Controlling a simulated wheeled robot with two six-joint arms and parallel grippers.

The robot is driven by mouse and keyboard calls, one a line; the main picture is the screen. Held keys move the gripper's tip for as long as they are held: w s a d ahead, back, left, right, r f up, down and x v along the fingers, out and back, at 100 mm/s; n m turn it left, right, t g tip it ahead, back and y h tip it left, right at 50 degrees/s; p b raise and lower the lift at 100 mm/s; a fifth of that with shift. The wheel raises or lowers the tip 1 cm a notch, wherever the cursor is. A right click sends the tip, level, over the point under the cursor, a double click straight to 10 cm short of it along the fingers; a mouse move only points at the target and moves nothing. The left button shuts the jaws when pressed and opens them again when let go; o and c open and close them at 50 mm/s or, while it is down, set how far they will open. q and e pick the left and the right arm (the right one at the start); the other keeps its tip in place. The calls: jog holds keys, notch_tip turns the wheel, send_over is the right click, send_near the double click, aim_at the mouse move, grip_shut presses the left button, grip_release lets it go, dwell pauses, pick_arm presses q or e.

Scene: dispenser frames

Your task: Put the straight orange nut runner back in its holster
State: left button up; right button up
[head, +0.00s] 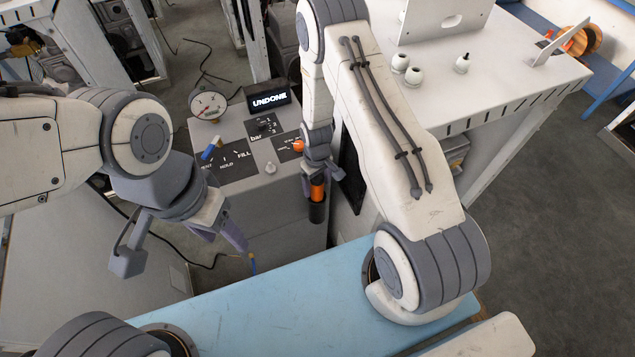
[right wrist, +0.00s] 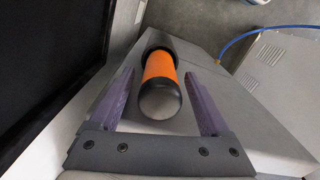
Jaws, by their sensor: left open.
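The straight orange nut runner (head: 317,190) stands upright in a black cup-like holster (head: 316,212) at the side of the grey console. In the right wrist view the nut runner (right wrist: 161,74) has an orange body and a dark rounded end facing the camera. Its far end is inside the black holster (right wrist: 158,48). My right gripper (right wrist: 160,78) is open, with a finger on each side of the nut runner and visible gaps. In the head view my right gripper (head: 321,178) is above the holster, partly hidden by its wrist. My left gripper (head: 182,252) is open and empty, left of the console.
The console (head: 270,190) carries a gauge (head: 208,105), a blue-tipped lever (head: 211,149), an orange knob (head: 298,146) and a display (head: 268,99) reading UNDONE. A white cabinet (head: 500,80) stands close to my right arm. A blue surface (head: 290,295) lies in front.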

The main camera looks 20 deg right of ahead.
jog(key=shift+r, duration=0.15)
notch_tip(320, 180, up, 12)
jog(key=b, duration=0.2)
jog(key=shift+a+b, duration=0.1)
jog(key=shift+b, duration=0.3)
jog(key=s+a+r+n, duration=0.2)
jog(key=s+a+r, duration=0.8)
jog(key=a+r, duration=0.3)
jog(key=s+r+n+y, duration=0.1)
jog(key=s+r, duration=0.5)
jog(key=s, duration=0.7)
jog(key=shift+s+a+n, duration=0.3)
jog(key=shift+a+n, duration=0.1)
jog(key=shift+r, duration=0.1)
